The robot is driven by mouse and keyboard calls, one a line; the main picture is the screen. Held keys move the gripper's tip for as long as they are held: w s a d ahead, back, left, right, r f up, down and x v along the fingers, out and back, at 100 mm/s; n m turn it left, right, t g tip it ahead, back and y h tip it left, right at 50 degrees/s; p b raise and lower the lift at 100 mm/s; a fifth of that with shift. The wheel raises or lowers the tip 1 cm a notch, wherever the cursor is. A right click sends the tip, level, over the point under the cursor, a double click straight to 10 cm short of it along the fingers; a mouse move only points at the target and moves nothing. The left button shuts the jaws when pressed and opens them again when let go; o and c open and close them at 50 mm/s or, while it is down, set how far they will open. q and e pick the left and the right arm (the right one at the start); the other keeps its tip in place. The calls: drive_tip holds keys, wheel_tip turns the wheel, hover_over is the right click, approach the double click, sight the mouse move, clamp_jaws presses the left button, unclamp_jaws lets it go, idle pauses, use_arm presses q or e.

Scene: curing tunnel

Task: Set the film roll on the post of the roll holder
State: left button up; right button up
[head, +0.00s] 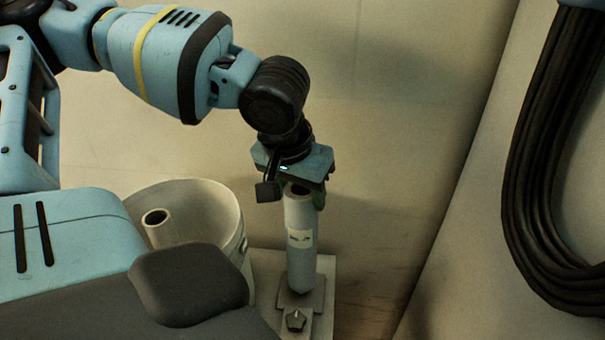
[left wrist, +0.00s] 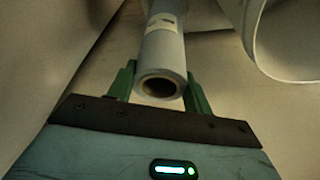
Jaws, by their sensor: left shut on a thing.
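The film roll (head: 300,262) is a pale grey hollow tube with a small printed label, standing about upright in the head view. My left gripper (head: 302,192) is shut on its upper end, with a green finger on each side. In the left wrist view the roll (left wrist: 165,50) lies between the green fingers (left wrist: 160,80), its open core facing the camera. The roll's lower end is at the small square plate of the roll holder (head: 319,316). No post shows; I cannot tell whether it is inside the roll, or whether the roll touches the plate. My right gripper is not in view.
A round pale bin (head: 226,207) stands left of the holder, with another hollow tube (head: 158,234) in it. A dark knob (head: 295,320) sits at the holder's front. Thick black cables (head: 530,190) hang at the right. A pale wall is behind.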

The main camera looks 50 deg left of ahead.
use_arm(q)
drive_tip(key=shift+f+b, duration=0.4)
drive_tip(key=shift+f, duration=0.6)
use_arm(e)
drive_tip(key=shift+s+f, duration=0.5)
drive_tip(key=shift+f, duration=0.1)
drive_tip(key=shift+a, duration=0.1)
use_arm(q)
drive_tip(key=shift+f, duration=0.2)
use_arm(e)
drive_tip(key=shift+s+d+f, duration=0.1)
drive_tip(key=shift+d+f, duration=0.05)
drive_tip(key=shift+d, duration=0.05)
use_arm(q)
drive_tip(key=shift+f+b, duration=0.3)
drive_tip(key=shift+f, duration=0.15)
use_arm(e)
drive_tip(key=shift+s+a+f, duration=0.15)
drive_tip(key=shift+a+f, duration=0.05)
use_arm(q)
drive_tip(key=o, duration=1.3)
drive_tip(key=shift+c, duration=0.2)
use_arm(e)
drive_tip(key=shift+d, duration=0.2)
